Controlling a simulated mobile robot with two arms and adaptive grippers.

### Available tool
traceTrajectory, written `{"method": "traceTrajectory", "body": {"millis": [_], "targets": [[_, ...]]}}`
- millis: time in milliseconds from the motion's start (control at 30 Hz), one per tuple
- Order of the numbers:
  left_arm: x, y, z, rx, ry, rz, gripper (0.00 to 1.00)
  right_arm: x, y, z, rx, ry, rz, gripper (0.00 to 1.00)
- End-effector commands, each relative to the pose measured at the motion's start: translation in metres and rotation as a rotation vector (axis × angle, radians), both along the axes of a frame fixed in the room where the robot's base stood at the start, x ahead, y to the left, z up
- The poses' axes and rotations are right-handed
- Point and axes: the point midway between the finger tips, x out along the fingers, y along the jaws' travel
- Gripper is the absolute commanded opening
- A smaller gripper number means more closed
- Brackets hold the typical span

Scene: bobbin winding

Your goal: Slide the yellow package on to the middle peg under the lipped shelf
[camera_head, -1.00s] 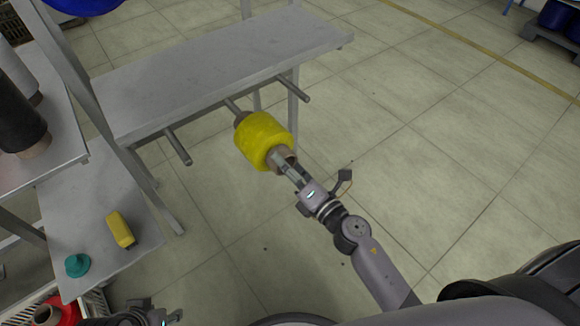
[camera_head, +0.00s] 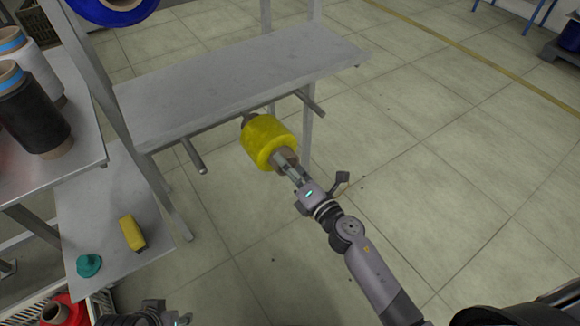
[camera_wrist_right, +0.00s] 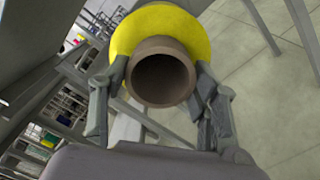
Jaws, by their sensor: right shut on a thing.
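The yellow package (camera_head: 268,138) is a yellow winding on a brown tube, just below the front edge of the grey shelf (camera_head: 235,85). Its far tube end is close to that edge. My right gripper (camera_head: 287,164) is shut on the near end of the tube; the right wrist view shows its fingers on either side of the brown tube (camera_wrist_right: 162,77). The left peg (camera_head: 193,155) and right peg (camera_head: 309,104) stick out under the shelf. The middle peg is hidden behind the package, and I cannot tell whether the tube is around it. My left gripper (camera_head: 150,316) is only partly in view.
At left, a rack holds a black spool (camera_head: 32,118) and a white one. A lower shelf carries a yellow block (camera_head: 132,233) and a teal piece (camera_head: 89,265). A blue spool (camera_head: 112,8) hangs above.

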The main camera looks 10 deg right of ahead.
Motion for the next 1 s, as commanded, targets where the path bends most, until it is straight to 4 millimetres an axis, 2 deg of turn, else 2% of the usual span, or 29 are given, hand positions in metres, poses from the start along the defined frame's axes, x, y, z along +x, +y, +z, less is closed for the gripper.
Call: {"method": "traceTrajectory", "body": {"millis": [167, 667, 1000], "targets": [[-0.001, 0.000, 0.000, 0.001, 0.002, -0.001, 0.40, 0.002, 0.001, 0.003, 0.002, -0.005, 0.001, 0.00], [-0.005, 0.002, -0.006, 0.008, 0.016, -0.005, 0.40, 0.033, 0.013, 0.003, 0.002, -0.005, 0.001, 0.00], [-0.005, 0.002, 0.002, 0.006, 0.009, -0.005, 0.40, 0.053, 0.021, 0.003, 0.002, -0.005, 0.001, 0.00]]}}
